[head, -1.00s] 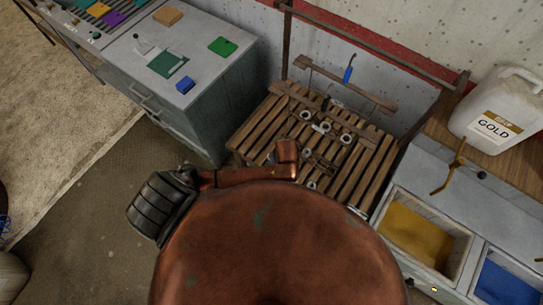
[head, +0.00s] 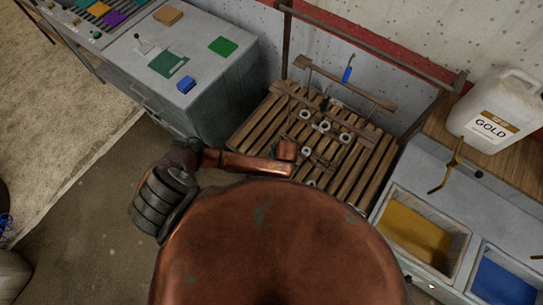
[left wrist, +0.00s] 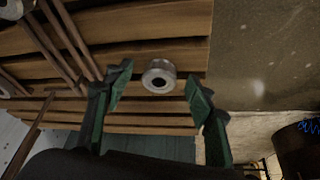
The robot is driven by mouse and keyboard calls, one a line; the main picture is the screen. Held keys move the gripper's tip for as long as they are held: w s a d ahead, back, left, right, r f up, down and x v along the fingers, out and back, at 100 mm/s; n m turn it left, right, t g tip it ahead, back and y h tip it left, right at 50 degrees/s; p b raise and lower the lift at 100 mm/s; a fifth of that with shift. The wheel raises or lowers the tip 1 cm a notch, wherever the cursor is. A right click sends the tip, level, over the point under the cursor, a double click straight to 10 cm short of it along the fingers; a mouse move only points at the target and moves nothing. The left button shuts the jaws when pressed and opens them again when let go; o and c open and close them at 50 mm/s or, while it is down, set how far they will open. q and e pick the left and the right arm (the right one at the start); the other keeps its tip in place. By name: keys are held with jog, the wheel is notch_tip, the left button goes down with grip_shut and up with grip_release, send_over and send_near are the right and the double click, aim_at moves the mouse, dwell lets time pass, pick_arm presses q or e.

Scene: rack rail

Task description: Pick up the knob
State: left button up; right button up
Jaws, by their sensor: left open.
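The knob appears to be the round metal piece with a dark centre hole (left wrist: 158,77) on the wooden slats in the left wrist view. In the head view it seems to be the pale round piece (head: 311,184) near the rack's near edge, partly hidden by my arm. My left gripper (left wrist: 159,82) is open, with one green-and-black finger on each side of the knob and a gap to each. The depth between fingertips and knob is hard to tell. My right gripper is not in view.
The slatted rack (head: 262,120) carries several similar round metal pieces (head: 325,127) and a crossbar with a blue-handled item (head: 347,74). A grey cabinet (head: 215,100) stands left. A bench with yellow (head: 415,235) and blue bins and a white jug (head: 497,112) stands right.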

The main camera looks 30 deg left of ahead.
pick_arm(q)
jog(key=shift+c, duration=0.4)
jog(key=c, duration=1.2)
jog(key=shift+o, duration=0.2)
jog(key=shift+r, duration=0.1)
